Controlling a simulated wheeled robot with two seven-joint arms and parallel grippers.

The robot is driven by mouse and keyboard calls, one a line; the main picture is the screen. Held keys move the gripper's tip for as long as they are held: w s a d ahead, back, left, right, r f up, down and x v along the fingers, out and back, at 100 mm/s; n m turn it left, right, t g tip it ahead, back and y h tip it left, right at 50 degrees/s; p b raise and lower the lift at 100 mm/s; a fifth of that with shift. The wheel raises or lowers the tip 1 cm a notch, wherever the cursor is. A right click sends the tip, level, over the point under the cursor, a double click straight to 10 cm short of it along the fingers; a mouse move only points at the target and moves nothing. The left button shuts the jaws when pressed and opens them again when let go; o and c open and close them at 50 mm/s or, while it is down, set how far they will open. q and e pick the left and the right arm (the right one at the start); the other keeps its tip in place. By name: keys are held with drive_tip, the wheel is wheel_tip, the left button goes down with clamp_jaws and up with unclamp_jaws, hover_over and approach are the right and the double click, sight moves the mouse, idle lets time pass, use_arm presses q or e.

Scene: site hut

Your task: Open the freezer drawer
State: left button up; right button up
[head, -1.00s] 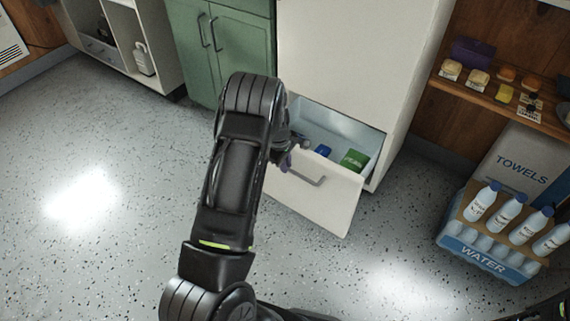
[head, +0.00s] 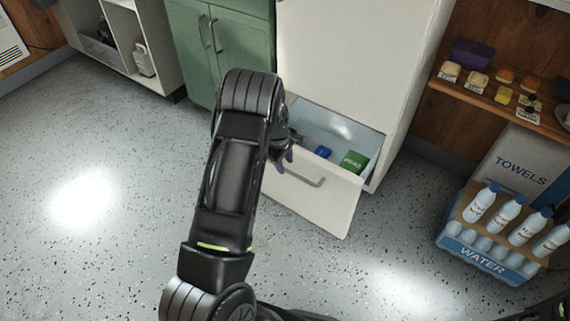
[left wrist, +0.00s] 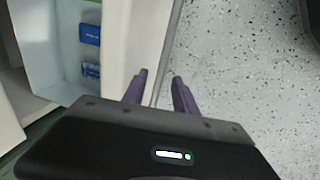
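The white freezer drawer (head: 325,208) stands pulled out below the white freezer body (head: 350,50). Its grey bar handle (head: 308,180) shows on the front panel. Inside lie a green bag marked PEAS (head: 353,161) and a small blue pack (head: 322,152). My left gripper (head: 286,152) is near the top left of the drawer front, up and left of the visible handle. My right gripper is not seen.
Green cabinet doors (head: 240,55) stand left of the freezer. A water bottle crate (head: 480,255) stands on the floor at right, by a towels box (head: 520,165) under a wooden shelf (head: 500,103). Speckled floor (head: 110,160) is clear at left.

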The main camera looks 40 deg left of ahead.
use_arm(q)
drive_tip(key=r, duration=0.3)
drive_tip(key=s+r+p, duration=0.1)
drive_tip(key=r, duration=0.1)
drive_tip(key=shift+r, duration=0.4)
